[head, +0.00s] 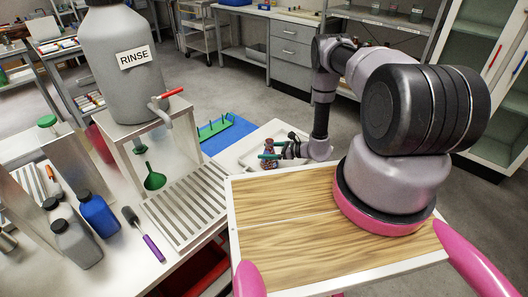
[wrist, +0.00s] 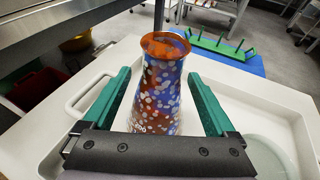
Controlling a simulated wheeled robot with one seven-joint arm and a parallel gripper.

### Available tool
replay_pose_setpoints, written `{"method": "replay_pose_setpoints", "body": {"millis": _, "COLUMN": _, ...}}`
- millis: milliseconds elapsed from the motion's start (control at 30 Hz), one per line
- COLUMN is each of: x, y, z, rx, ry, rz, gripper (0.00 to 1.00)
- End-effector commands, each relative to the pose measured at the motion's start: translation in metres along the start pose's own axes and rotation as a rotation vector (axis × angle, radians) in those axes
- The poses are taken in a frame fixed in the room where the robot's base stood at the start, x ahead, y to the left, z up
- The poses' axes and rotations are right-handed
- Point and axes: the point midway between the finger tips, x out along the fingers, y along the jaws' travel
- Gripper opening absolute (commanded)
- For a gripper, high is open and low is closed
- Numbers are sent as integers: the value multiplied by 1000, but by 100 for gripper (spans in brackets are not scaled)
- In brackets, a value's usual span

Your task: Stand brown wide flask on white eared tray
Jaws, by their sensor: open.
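The flask (wrist: 160,85), speckled brown-orange, blue and white with an orange rim, is upright between the fingers of my gripper (wrist: 159,75). The green-padded fingers are open, with a gap visible on each side of it. The wrist's dark bar hides its base, so contact with the surface below cannot be seen. The white eared tray (wrist: 270,98) lies under and around it, with a looped handle at left. In the head view the flask (head: 269,147) is small and partly covered by my gripper (head: 268,156), over the tray (head: 247,146).
A blue mat with a green pegged rack (wrist: 222,45) lies behind the tray. A large RINSE bottle (head: 122,65) on a stand, a slotted drain board and several bottles occupy the bench at left. A wood-topped surface (head: 285,235) in front is mostly clear.

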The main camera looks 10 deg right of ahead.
Motion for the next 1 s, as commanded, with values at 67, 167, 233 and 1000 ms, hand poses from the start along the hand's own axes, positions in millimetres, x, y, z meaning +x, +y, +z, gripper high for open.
{"method": "replay_pose_setpoints", "body": {"millis": 67, "x": -17, "y": -2, "z": 0, "rx": 2, "ry": 0, "rz": -5, "gripper": 91}}
{"method": "replay_pose_setpoints", "body": {"millis": 167, "x": -40, "y": -2, "z": 1, "rx": 2, "ry": -1, "rz": -5, "gripper": 91}}
{"method": "replay_pose_setpoints", "body": {"millis": 233, "x": -55, "y": -1, "z": 0, "rx": 3, "ry": -1, "rz": -4, "gripper": 91}}
{"method": "replay_pose_setpoints", "body": {"millis": 1000, "x": -104, "y": -11, "z": 35, "rx": -54, "ry": -3, "rz": 44, "gripper": 91}}
